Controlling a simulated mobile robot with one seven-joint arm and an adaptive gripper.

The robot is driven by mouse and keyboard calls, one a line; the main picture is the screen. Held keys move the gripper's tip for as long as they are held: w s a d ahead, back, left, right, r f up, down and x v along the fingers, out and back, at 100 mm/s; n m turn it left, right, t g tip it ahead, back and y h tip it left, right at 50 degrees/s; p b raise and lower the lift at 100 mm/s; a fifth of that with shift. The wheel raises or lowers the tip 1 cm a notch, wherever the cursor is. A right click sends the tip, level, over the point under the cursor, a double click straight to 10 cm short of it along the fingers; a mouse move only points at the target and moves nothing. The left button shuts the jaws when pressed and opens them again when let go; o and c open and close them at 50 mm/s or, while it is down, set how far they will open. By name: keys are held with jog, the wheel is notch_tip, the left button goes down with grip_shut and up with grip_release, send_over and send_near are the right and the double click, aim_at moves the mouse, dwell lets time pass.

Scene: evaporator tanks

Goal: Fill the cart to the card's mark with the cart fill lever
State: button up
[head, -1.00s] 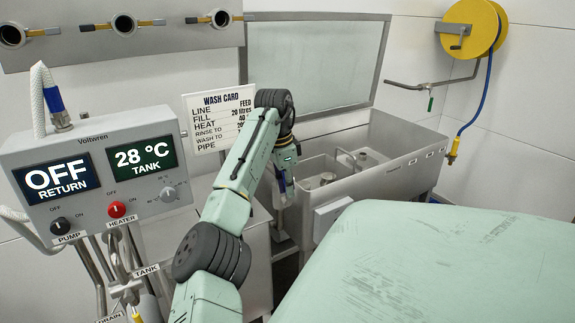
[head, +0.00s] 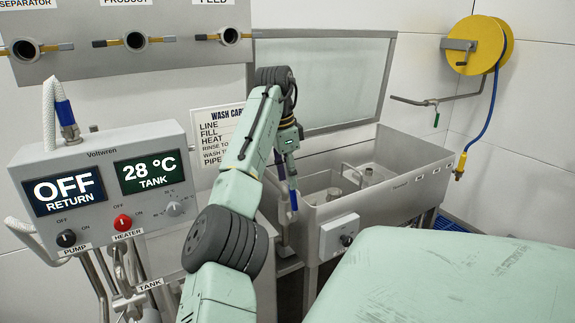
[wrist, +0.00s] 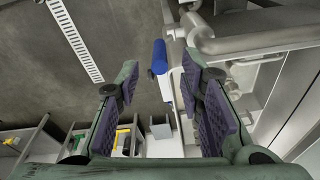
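My gripper (wrist: 155,88) is open and empty in the wrist view, its purple-padded fingers wide apart. A blue-handled lever (wrist: 160,57) shows beyond and between the fingertips, apart from them; I cannot read a label on it. The fill level inside the cart cannot be made out.
The control box (head: 110,180) at left reads OFF RETURN and 28 °C TANK, with a black pump knob (head: 66,238) and red heater knob (head: 122,222). A yellow hose reel (head: 478,45) hangs at right.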

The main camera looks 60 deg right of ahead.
jog(key=shift+w+a+r, duration=0.1)
jog(key=shift+a+r, duration=0.05)
jog(key=shift+r, duration=0.65)
jog(key=shift+w+a+r, duration=0.1)
jog(key=shift+r, duration=0.7)
dwell(6.4)
